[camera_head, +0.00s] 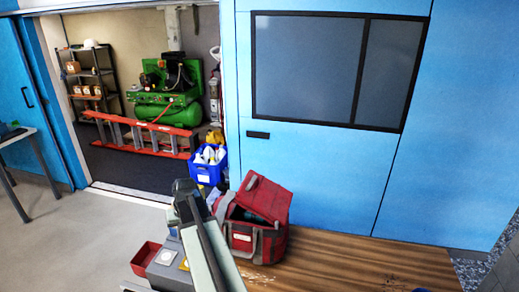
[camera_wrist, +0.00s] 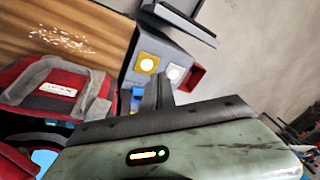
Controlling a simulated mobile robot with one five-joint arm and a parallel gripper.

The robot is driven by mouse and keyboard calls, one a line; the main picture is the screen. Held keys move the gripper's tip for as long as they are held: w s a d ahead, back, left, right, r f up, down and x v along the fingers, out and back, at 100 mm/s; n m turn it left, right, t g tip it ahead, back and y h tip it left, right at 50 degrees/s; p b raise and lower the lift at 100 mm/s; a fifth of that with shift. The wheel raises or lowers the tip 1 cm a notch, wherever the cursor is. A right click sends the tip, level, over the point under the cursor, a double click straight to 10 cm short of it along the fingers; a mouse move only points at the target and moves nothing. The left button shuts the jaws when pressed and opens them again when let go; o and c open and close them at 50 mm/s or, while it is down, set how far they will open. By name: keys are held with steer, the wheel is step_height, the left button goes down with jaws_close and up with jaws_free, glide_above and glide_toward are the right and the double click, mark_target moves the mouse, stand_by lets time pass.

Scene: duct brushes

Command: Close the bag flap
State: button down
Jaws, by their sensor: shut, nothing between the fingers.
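A red bag (camera_head: 243,243) with grey straps and a white label stands on the wood-plank floor. Its red flap (camera_head: 265,197) is raised and tilted, leaving the dark inside partly visible. In the wrist view the bag (camera_wrist: 55,88) is at the left, with its opening below the label and a red part, probably the flap (camera_wrist: 14,162), at the lower left edge. My gripper (camera_head: 186,188) is left of the bag in the head view, apart from the flap. In the wrist view my gripper (camera_wrist: 160,92) is shut and empty; its dark fingers point toward a grey box.
The grey box (camera_head: 166,268) with round discs and a small red tray (camera_head: 146,258) stand left of the bag. A blue crate (camera_head: 207,172) with white bottles is behind it. A blue wall (camera_head: 320,170) rises behind. Wood floor (camera_head: 350,262) right of the bag is mostly clear.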

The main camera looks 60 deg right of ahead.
steer(key=s+d+r+m+t+h+p, duration=0.1)
steer(key=s+d+r+m+p, duration=0.2)
steer(key=d+r, duration=0.5)
steer(key=s+d+r+m+p, duration=0.1)
steer(key=s+d+r+p, duration=0.3)
steer(key=d, duration=0.7)
steer(key=s+d+r+m+t+h+p, duration=0.1)
steer(key=s+d+r+m+p, duration=0.1)
steer(key=s+d+r+p, duration=0.45)
steer(key=s+d+r+m+h+p, duration=0.1)
steer(key=s+d+r+p, duration=0.15)
steer(key=s+d, duration=0.55)
steer(key=w+d+f+b, duration=0.1)
steer(key=w+f+b, duration=0.2)
steer(key=b, duration=0.1)
steer(key=w+d+f+b, duration=0.1)
steer(key=w+f+b, duration=0.2)
steer(key=f+b, duration=0.1)
steer(key=w+d+f+b, duration=0.1)
steer(key=w+f+b, duration=0.2)
steer(key=b, duration=0.1)
steer(key=shift+w+f, duration=0.1)
steer(key=shift+f, duration=0.15)
steer(key=shift+w+a, duration=0.15)
steer(key=shift+w, duration=0.15)
